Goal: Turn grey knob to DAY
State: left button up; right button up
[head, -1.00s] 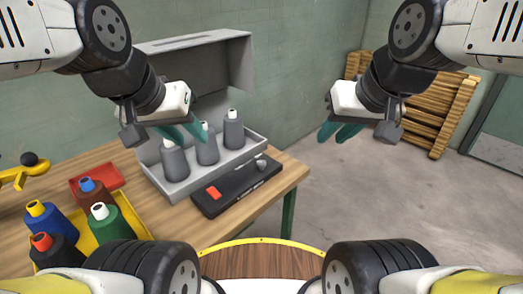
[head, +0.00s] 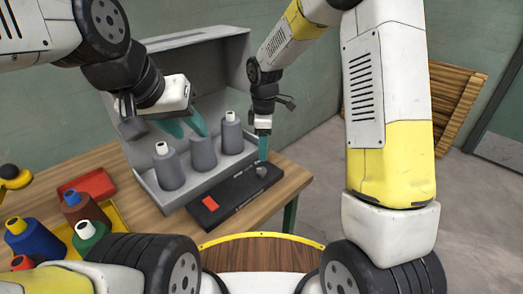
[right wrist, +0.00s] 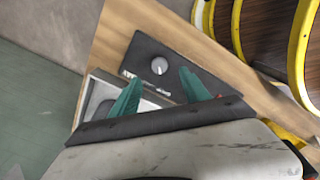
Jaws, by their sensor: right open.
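The grey knob (head: 261,171) sits at the right end of a black control panel (head: 228,196) on the table. In the right wrist view the knob (right wrist: 159,66) is round with a pale pointer line, and small white lettering beside it is too small to read. My right gripper (head: 263,150) points down just above and behind the knob. In the right wrist view its green fingers (right wrist: 165,95) are apart, with the knob beyond them and nothing between them.
A grey open-lidded box (head: 205,180) holding several grey spools stands behind the panel. A red switch (head: 210,203) is on the panel's left end. Coloured spools and a yellow tray (head: 120,215) are at the left. The table's right edge is close to the knob.

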aim_at(261, 169)
jog(key=shift+w+a+f+n, duration=0.1)
jog(key=shift+a+f+n, duration=0.05)
jog(key=shift+f, duration=0.3)
jog(key=shift+w+a+f+n, duration=0.1)
jog(key=shift+a+f+n, duration=0.05)
jog(key=shift+f, duration=0.25)
notch_tip(261, 169, down, 7)
jog(key=shift+f, duration=0.15)
grip_shut()
